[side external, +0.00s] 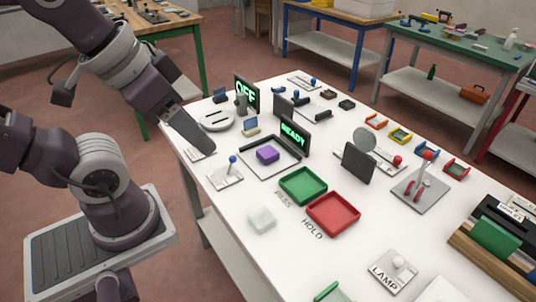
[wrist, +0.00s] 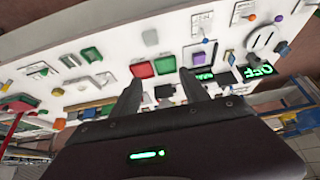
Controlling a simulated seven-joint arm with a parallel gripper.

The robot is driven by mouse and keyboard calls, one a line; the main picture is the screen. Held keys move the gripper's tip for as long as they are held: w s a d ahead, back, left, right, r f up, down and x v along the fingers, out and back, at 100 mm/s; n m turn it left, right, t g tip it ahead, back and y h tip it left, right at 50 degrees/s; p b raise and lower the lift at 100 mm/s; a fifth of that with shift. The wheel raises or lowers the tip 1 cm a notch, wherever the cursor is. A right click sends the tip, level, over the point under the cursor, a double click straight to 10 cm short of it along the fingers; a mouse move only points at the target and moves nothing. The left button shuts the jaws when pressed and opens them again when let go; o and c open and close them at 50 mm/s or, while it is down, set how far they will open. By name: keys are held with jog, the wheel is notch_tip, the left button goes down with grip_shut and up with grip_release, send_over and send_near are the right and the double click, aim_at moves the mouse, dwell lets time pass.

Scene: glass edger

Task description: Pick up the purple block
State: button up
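The purple block (side external: 267,154) sits on a light square plate with a dark raised edge, in front of the sign reading READY (side external: 294,134). In the wrist view the block (wrist: 198,58) shows small, beyond the fingers and near the READY sign. My gripper (side external: 207,147) hangs over the table's left side, left of the block and apart from it. In the wrist view the two fingers (wrist: 160,80) stand wide apart with nothing held between them.
A green tray (side external: 303,186) and a red tray (side external: 333,213) lie right of the block. A blue-knobbed lever (side external: 232,160) stands on a plate to its left. The OFF sign (side external: 246,92) and a round grey device (side external: 216,121) are behind. A translucent block (side external: 261,219) lies in front.

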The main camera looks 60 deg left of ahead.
jog(key=shift+o, duration=1.3)
